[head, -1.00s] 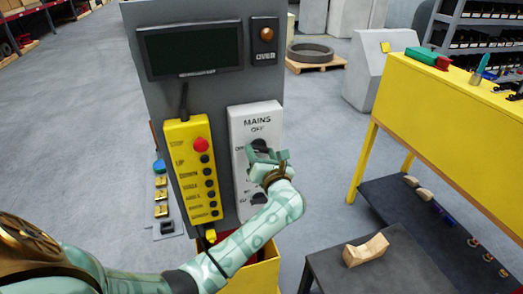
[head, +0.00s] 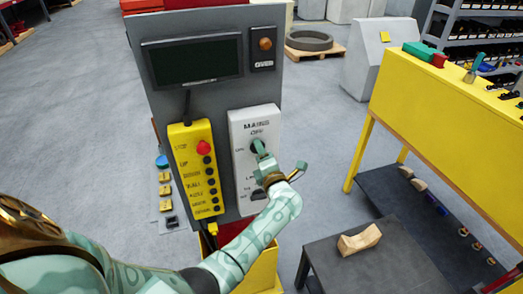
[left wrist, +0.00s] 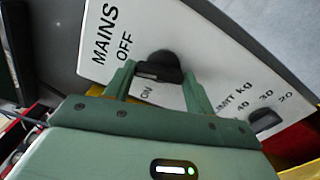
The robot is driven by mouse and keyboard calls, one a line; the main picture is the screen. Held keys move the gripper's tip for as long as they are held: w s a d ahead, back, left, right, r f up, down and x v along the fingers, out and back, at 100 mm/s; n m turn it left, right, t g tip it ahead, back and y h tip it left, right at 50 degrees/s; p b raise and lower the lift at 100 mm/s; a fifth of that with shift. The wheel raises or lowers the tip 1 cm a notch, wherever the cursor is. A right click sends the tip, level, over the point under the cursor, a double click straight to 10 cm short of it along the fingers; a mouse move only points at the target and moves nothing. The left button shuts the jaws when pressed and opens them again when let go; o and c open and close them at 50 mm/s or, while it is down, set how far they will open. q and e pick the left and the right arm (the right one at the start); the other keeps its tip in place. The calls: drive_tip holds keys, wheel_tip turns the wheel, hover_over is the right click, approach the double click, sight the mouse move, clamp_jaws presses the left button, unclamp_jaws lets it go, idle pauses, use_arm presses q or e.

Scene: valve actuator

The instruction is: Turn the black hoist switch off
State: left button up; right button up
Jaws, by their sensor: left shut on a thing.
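The black hoist switch (head: 256,147) is a rotary knob on the white MAINS panel (head: 240,121), with OFF lettered above it and ON at its left. In the left wrist view the knob (left wrist: 165,62) sits between my two green fingers. My left gripper (head: 262,152) is shut on this knob, and the fingers hide part of it. I cannot tell exactly which label its handle points to. A second black knob (left wrist: 265,121), beside LIMIT kg numbers, is lower on the panel and apart from the fingers. My right gripper is not in view.
A yellow pendant (head: 194,168) with a red button and several black ones hangs left of the panel. A dark screen (head: 194,60) and an orange lamp (head: 264,44) are above. A yellow bench (head: 430,115) and a grey table (head: 395,240) stand to the right.

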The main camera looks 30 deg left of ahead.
use_arm(q)
drive_tip(key=shift+m+p, duration=0.45)
drive_tip(key=shift+m, duration=0.45)
drive_tip(key=o, duration=1)
drive_tip(key=shift+w, duration=0.1)
